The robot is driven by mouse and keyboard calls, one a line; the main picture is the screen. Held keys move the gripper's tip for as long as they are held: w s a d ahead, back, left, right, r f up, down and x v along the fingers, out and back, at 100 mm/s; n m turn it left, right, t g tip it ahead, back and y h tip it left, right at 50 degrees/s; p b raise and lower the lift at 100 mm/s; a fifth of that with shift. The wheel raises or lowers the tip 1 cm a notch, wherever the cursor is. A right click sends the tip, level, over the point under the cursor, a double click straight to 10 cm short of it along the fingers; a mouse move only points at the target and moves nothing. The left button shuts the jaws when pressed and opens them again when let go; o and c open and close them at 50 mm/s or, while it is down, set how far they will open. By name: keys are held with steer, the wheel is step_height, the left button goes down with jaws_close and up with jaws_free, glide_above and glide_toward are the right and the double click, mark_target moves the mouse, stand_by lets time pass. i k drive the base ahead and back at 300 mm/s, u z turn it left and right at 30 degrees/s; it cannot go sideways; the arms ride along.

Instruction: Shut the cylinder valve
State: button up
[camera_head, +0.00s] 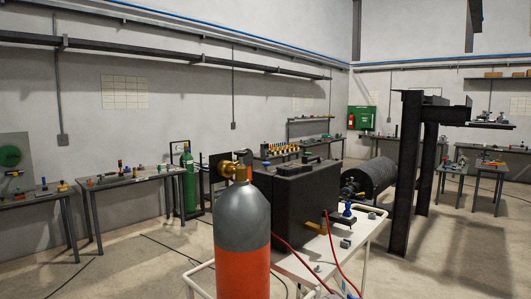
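A large gas cylinder (243,232) with a grey shoulder and an orange-red body stands upright in the front middle. A brass valve (240,170) sits on its top; the view is too small to tell whether it is open or shut. A second, green cylinder (189,182) stands farther back by the wall, with its top small and unclear. My gripper is not in view.
A white-framed cart (328,262) with red hoses stands right of the cylinder. A large dark box (297,205) is close behind it. Workbenches (130,180) line the left wall. A dark steel frame (405,170) stands at right. Floor at front left is mostly clear.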

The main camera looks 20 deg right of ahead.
mark_target(241, 154)
steer(key=i, duration=1)
steer(key=z, duration=0.05)
